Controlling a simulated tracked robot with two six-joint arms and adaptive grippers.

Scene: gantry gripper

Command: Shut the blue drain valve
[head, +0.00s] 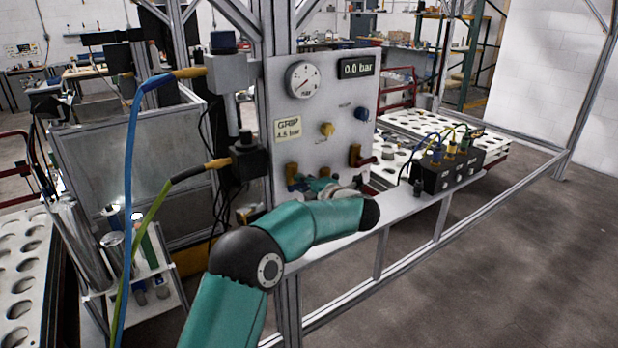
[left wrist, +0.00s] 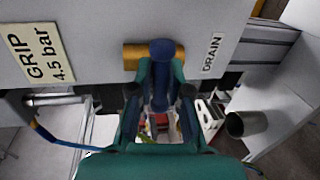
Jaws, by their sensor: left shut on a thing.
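The blue drain valve handle (left wrist: 161,85) is in the middle of the left wrist view, crosswise to its brass body (left wrist: 133,56), beside the DRAIN label (left wrist: 212,52). My left gripper (left wrist: 162,68) is shut on this handle, one finger on each side. In the head view my left gripper (head: 322,186) is at the lower edge of the grey panel (head: 300,135), largely behind my forearm and wrist. The blue handle cannot be made out there. My right gripper is in neither view.
The panel carries a round gauge (head: 302,80), a 0.0 bar display (head: 357,67), a yellow knob (head: 327,129) and a blue knob (head: 361,113). A red-handled valve (head: 366,160) sits to the right. A black box with cables (head: 447,172) stands on the rail.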

